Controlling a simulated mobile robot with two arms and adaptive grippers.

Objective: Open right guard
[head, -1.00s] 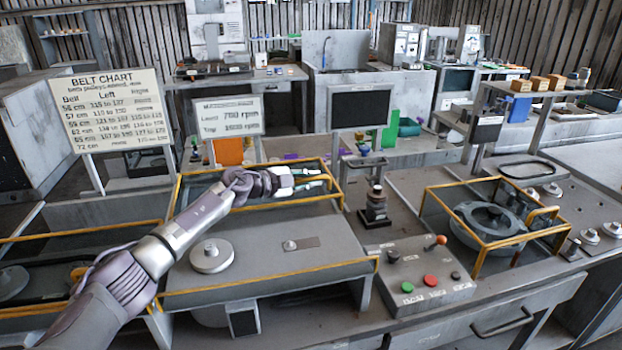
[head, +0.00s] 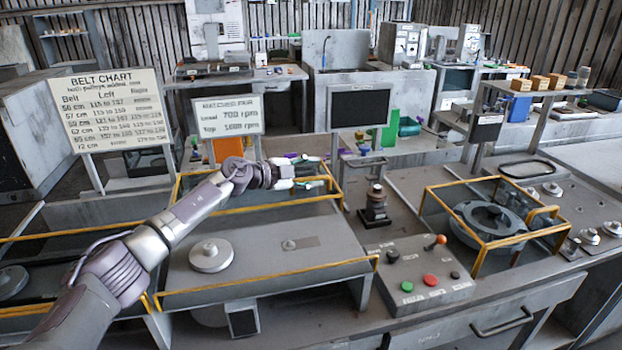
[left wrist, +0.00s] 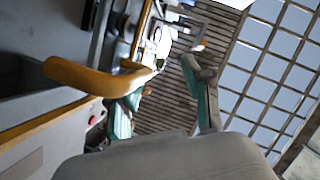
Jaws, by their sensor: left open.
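A yellow-edged guard box (head: 481,259) stands around a round grey housing (head: 490,219) at the right of the bench. Another yellow-edged guard frame (head: 262,209) stands at the back of the middle grey deck. I cannot tell which of them is the right guard. My left gripper (head: 323,171) is open and empty, over the back right part of the middle frame and far from the right-hand box. In the left wrist view, a yellow bar handle (left wrist: 95,78) shows close, left of the open fingers (left wrist: 163,105), not between them. My right gripper is out of view.
A grey control box (head: 425,278) with green and red buttons and an orange-tipped lever sits front centre. A dark post (head: 375,207) stands behind it. The middle deck carries a round pulley (head: 211,256). Sign boards (head: 113,110) and a dark screen (head: 359,106) stand behind.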

